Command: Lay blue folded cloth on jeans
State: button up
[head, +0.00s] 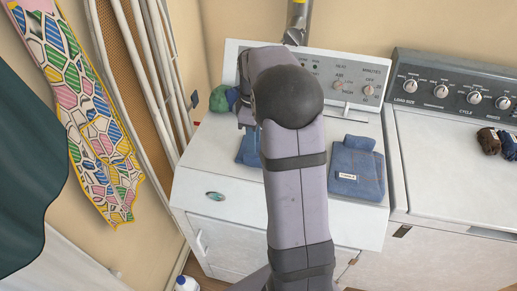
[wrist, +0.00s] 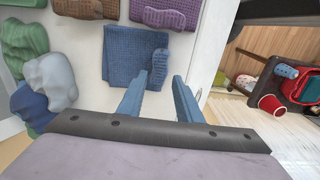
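The blue folded cloth (wrist: 125,55) lies flat in the wrist view, with a waffle-like weave and a rolled part along its right side. In the head view a bit of blue cloth (head: 249,149) shows left of my arm, which hides the rest. The jeans (head: 358,175), folded denim with a white label and a roll at the back, lie on the white machine right of my arm. I cannot make them out in the wrist view. My gripper (wrist: 166,74) is open, its tips near the cloth's right lower edge, nothing between them. The arm hides it in the head view.
Green (wrist: 22,40), grey (wrist: 48,78) and blue (wrist: 32,106) bundles lie left. The machine's control panel (head: 348,82) rises behind. A bin (wrist: 272,82) stands on the floor beyond the edge.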

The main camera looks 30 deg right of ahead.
aim_at(243, 156)
jog(key=shift+f+p, duration=1.25)
jog(key=shift+f, duration=1.75)
grip_shut()
